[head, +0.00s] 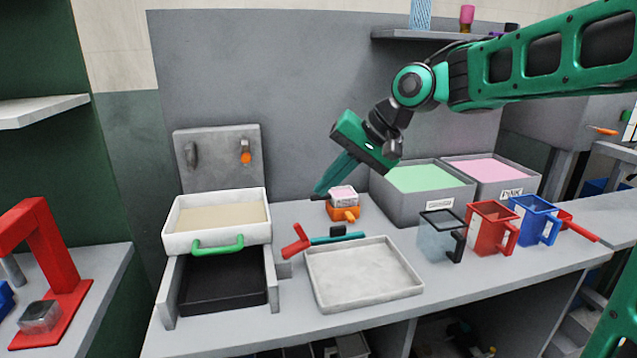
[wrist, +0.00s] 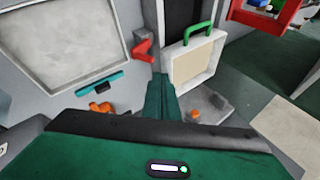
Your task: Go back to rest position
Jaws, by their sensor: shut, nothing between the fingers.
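My gripper (head: 322,188) is shut and empty, raised in the air above the back of the counter and angled down to the left. In the head view its fingertips are just up and left of a small orange holder (head: 345,213) with a whitish-pink block in it. In the wrist view the shut fingers (wrist: 160,92) point between the white tray with the green handle (wrist: 193,59) and the grey square tray (wrist: 66,42). The arm reaches in from the upper right.
The white tray (head: 256,208) rests on a black-floored stand. Bins of green (head: 425,178) and pink material stand at the right, behind clear, red (head: 488,225) and blue pitchers. A red press (head: 62,260) stands far left.

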